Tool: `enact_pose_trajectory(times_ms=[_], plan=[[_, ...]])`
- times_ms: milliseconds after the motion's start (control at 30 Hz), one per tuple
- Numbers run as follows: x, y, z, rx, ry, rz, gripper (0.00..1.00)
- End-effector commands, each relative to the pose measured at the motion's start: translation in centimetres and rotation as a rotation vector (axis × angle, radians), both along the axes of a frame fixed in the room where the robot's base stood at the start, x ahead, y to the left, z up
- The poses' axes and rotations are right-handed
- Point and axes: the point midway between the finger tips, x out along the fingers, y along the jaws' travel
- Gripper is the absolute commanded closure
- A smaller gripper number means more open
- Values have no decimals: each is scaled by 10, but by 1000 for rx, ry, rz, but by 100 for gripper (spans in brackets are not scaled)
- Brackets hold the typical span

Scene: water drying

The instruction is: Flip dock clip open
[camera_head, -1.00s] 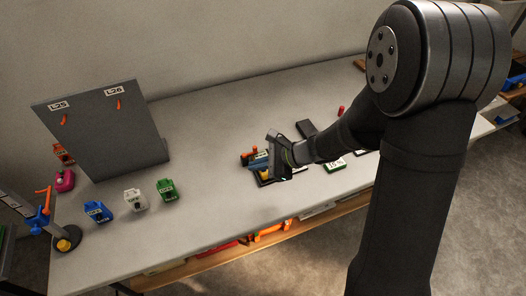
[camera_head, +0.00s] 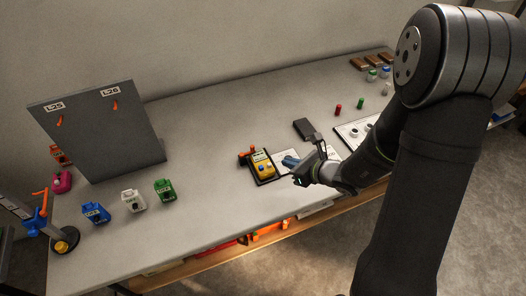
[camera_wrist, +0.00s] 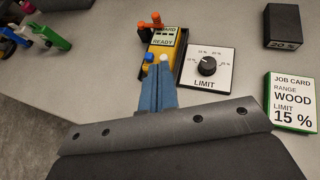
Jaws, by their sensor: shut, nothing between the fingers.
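A yellow meter (camera_head: 264,169) sits in a dark dock (camera_head: 262,181) near the middle of the bench. An orange-red clip (camera_head: 247,154) with a dark part stands at the dock's far left end. In the wrist view the orange clip (camera_wrist: 151,23) is at the meter's far end, beside the screen reading READY; whether it is latched I cannot tell. My gripper (camera_head: 288,160) is shut and empty, right of the meter. In the wrist view its blue fingers (camera_wrist: 158,72) point at the meter (camera_wrist: 160,54) and hide its near end.
A LIMIT dial plate (camera_wrist: 207,69) lies right of the dock. A job card (camera_wrist: 291,98) reads WOOD, LIMIT 15 %. A dark block (camera_head: 304,129) stands behind. A grey board (camera_head: 102,128) and coloured clamp-like pieces (camera_head: 165,190) stand left. The bench between is clear.

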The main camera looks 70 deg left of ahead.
Motion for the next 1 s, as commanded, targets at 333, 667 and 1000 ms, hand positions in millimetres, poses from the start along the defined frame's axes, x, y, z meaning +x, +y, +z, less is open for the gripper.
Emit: enact_pose_trajectory(times_ms=[333, 667, 1000], plan=[[-16, 34, -22, -1, 0, 5, 100], [-37, 88, -51, 2, 0, 4, 100], [-48, 116, -50, 0, -2, 2, 100]])
